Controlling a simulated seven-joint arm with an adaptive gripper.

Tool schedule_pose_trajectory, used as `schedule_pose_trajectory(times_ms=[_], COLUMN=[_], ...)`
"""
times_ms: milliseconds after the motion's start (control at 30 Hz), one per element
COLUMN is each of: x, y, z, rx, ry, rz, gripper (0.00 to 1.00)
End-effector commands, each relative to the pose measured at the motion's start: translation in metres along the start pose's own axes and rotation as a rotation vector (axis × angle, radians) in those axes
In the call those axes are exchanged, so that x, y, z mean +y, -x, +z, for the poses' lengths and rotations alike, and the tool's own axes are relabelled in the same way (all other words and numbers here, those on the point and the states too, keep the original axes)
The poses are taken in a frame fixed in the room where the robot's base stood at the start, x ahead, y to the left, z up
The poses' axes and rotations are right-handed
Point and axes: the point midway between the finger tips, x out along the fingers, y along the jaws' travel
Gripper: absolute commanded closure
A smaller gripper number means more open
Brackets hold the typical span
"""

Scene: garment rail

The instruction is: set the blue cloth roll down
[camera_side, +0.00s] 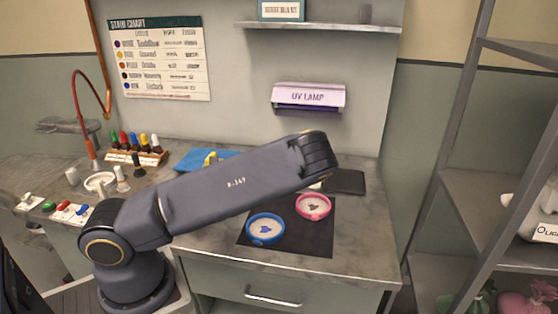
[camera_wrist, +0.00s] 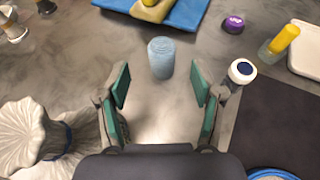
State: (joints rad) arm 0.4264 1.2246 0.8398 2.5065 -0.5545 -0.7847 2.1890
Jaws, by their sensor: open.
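The blue cloth roll (camera_wrist: 161,58) is a light blue cylinder standing upright on the grey worktop in the wrist view. My gripper (camera_wrist: 161,86) is open, its green-padded fingers spread wide to either side. The roll lies ahead of the gap, roughly centred between the fingertips, with clear space on both sides. Neither finger touches it. In the side view my arm hides the gripper and the roll.
A blue cloth with a yellow object (camera_wrist: 150,10) lies beyond the roll. A white bottle with a dark blue top (camera_wrist: 242,71) stands close to the right finger. A purple cap (camera_wrist: 233,24) and a yellow-topped jar (camera_wrist: 278,45) are farther right. Pale fluted objects (camera_wrist: 28,135) are at left.

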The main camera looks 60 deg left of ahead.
Motion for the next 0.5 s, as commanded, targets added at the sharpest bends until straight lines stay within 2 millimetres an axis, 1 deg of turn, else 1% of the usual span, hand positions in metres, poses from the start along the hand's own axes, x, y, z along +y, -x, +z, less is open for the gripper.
schedule_pose_trajectory(times_ms=[267,400,500], x=[-0.002,-0.001,-0.002], y=[-0.031,-0.054,-0.066], z=[-0.001,-0.001,-0.002], rx=[0.003,0.002,0.003], ry=[0.002,0.003,0.001], rz=[-0.003,-0.002,-0.004], gripper=[0.33,0.33,0.33])
